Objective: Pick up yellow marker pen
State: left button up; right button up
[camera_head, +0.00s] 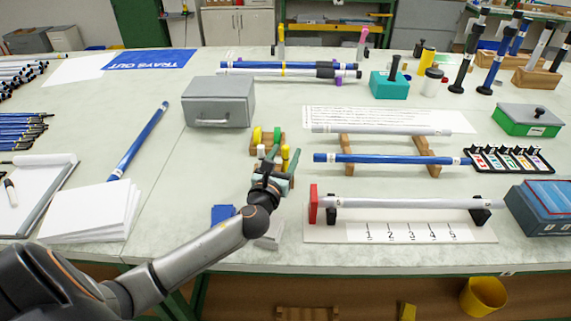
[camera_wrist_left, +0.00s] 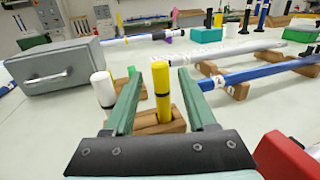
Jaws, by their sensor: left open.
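My left gripper (camera_head: 278,168) reaches in from the front left. In the left wrist view its green fingers (camera_wrist_left: 160,80) are open, one on each side of the pen in the picture, with visible gaps to it. Whether the pen is fully between the fingertips or just beyond them I cannot tell. My right gripper is in neither view.
A white pen (camera_wrist_left: 102,89) stands close to the left finger. A grey box (camera_head: 219,102) lies behind to the left. A blue rod (camera_head: 390,159) on wooden supports and a red end block (camera_head: 313,204) are to the right.

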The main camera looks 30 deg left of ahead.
pick_arm(q)
jog(key=shift+x, duration=1.6)
jog(key=shift+d+f, duration=0.1)
grip_shut()
